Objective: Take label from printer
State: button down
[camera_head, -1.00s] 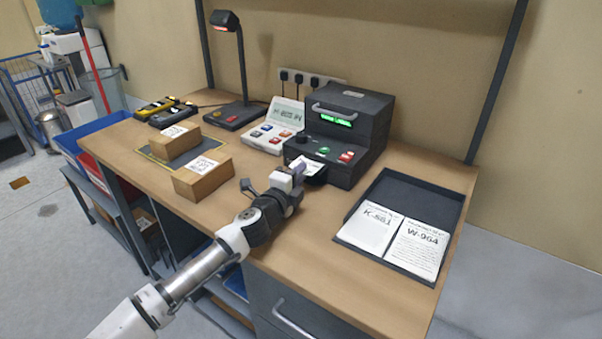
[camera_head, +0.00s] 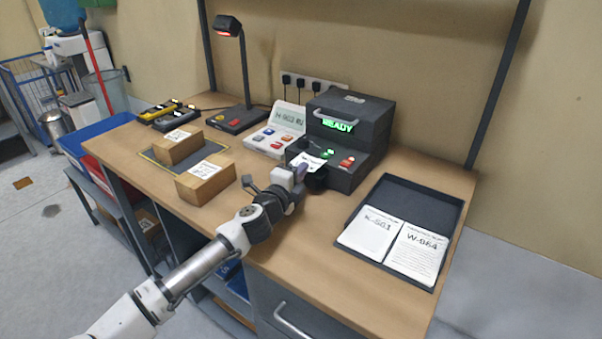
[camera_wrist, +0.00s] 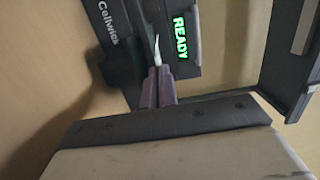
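The dark grey printer (camera_head: 372,114) stands at the back of the bench, its green display reading READY. The READY display also shows in the wrist view (camera_wrist: 180,38). My gripper (camera_head: 301,172) is just in front of the printer's left front side. In the wrist view its two purple fingers (camera_wrist: 157,84) are close together, with the thin white edge of the label (camera_wrist: 157,50) standing up from between them. The label also shows as a small white sheet (camera_head: 309,161) at the fingertips in the head view. Its lower part is hidden by the fingers.
A keypad terminal (camera_head: 288,120) stands left of the printer. Two cardboard boxes (camera_head: 205,184) (camera_head: 178,146) sit to the left, one on a dark mat. A black tray (camera_head: 437,199) with two printed sheets lies at the right. Bare bench lies between gripper and tray.

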jog(key=shift+f, duration=0.1)
jog(key=s+a+r+p, duration=0.1)
jog(key=s+a+r, duration=0.1)
jog(key=s, duration=0.4)
jog(key=s+a+r+p, duration=0.1)
jog(key=s+a+r, duration=0.2)
jog(key=s, duration=0.3)
jog(key=shift+a, duration=0.9)
jog(key=shift+s, duration=0.1)
